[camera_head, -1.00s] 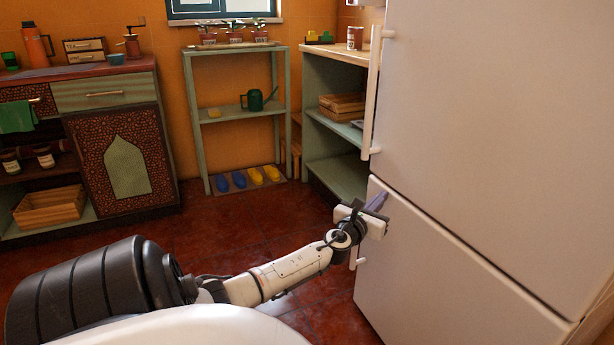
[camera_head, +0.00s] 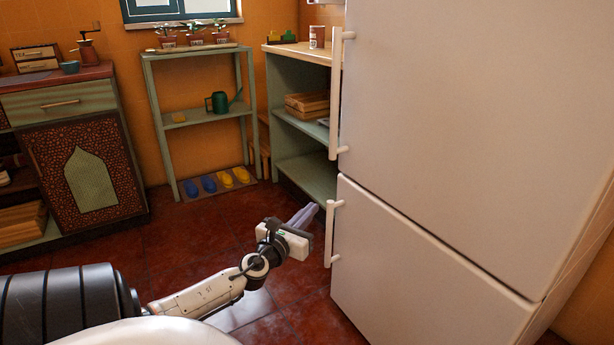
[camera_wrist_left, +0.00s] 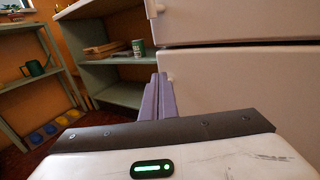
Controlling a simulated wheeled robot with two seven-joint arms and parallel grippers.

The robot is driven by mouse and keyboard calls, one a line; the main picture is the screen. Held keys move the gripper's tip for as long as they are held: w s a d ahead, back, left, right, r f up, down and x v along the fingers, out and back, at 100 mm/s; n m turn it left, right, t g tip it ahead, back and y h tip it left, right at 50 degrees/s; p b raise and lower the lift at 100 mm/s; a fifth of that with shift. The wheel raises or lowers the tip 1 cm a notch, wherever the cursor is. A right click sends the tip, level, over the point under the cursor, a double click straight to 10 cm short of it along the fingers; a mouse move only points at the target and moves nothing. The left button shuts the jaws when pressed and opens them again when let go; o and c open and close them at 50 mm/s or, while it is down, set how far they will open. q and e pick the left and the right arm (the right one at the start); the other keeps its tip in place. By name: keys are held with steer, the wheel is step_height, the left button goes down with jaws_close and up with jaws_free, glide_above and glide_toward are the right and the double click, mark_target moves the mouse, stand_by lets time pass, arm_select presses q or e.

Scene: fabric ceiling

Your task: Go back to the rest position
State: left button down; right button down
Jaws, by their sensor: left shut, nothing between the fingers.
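My left gripper (camera_head: 303,216) reaches out over the red floor, just left of the fridge's lower door handle (camera_head: 333,233). Its purple-grey fingers are together and hold nothing. They also show in the left wrist view (camera_wrist_left: 158,97), pointing toward the green shelf unit and the fridge. Whether the fingertips touch the handle is hard to tell, but a small gap seems to show in the head view. My right gripper is not in any view.
The white fridge (camera_head: 440,130) fills the right side, both doors shut. A green shelf unit (camera_head: 310,175) with a wooden crate stands beside it. A plant rack (camera_head: 160,120) and a patterned cabinet (camera_head: 85,170) stand farther left. The red floor (camera_head: 180,240) between is clear.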

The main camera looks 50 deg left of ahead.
arm_select(q)
steer(key=shift+s, duration=0.3)
